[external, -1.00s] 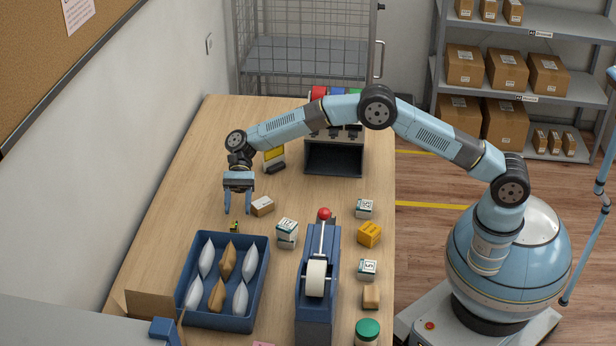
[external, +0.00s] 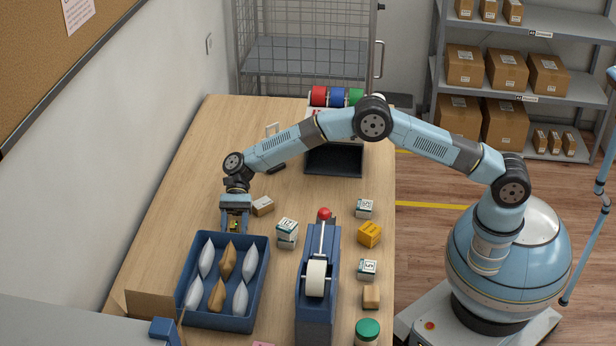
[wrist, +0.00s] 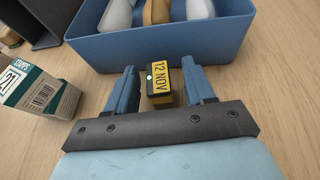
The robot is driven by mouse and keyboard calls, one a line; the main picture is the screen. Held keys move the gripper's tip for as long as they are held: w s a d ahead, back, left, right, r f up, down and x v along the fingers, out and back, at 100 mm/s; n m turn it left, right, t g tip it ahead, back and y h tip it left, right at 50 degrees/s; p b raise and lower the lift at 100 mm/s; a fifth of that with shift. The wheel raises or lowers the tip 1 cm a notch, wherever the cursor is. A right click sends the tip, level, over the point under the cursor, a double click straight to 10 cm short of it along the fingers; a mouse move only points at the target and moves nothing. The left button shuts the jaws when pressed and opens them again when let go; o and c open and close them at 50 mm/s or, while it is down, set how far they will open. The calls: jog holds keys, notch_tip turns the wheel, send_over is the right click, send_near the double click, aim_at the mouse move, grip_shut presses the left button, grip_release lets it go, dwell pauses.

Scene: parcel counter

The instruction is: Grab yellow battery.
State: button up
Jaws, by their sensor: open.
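The yellow battery (wrist: 160,79) is a small yellow and black block marked "12 NOV", standing on the table in the wrist view. It sits between the two blue fingers of my gripper (wrist: 162,92), with a gap showing at each side. My gripper is open and lowered around the battery.
The blue tray (external: 264,262) with several white and brown pouches lies close in front of my gripper. A stamps box (external: 287,230) and a small cardboard box (external: 263,206) stand to the right. A tape dispenser (external: 318,275) stands farther right.

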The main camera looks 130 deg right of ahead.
jog(key=shift+c, duration=0.2)
grip_shut()
jog(key=shift+r, duration=0.1)
